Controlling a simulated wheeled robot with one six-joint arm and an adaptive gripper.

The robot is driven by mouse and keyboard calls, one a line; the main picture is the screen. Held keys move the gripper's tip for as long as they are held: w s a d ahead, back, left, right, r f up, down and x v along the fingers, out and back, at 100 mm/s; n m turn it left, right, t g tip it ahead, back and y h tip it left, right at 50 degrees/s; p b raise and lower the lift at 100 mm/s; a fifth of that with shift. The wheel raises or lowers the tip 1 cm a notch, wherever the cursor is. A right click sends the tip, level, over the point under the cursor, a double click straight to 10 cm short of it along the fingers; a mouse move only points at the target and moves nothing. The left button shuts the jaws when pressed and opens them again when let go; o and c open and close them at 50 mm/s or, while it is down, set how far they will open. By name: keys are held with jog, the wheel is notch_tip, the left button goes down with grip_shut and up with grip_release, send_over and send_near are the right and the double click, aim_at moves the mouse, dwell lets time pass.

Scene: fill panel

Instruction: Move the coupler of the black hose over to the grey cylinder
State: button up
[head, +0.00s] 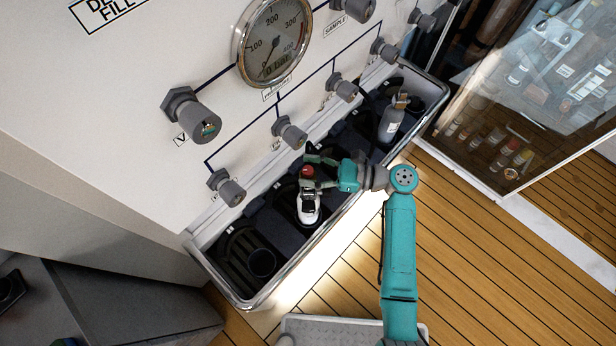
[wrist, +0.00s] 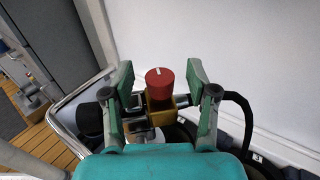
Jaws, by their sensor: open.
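A white cylinder (head: 308,211) with a red knob (head: 307,171) stands in the black-lined tray under the panel. The grey cylinder (head: 391,124) stands upright farther right, with a brass-coloured valve (head: 400,100) on top. My gripper (head: 316,172) is at the white cylinder's valve. In the wrist view its open fingers (wrist: 158,78) stand on either side of the red knob (wrist: 160,84) and a brass valve block (wrist: 160,112). The black hose (wrist: 239,100) curves down at the right. A dark metal fitting beside the block is probably its coupler, partly hidden; contact is unclear.
The metal-rimmed tray (head: 345,216) has an empty round holder (head: 262,263) at the left. Grey knobs (head: 290,133) and a gauge (head: 273,42) stick out from the white panel above. A glass-fronted cabinet (head: 530,95) stands at right. The plank floor (head: 480,250) is clear at right.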

jog(key=shift+a, duration=0.2)
grip_shut()
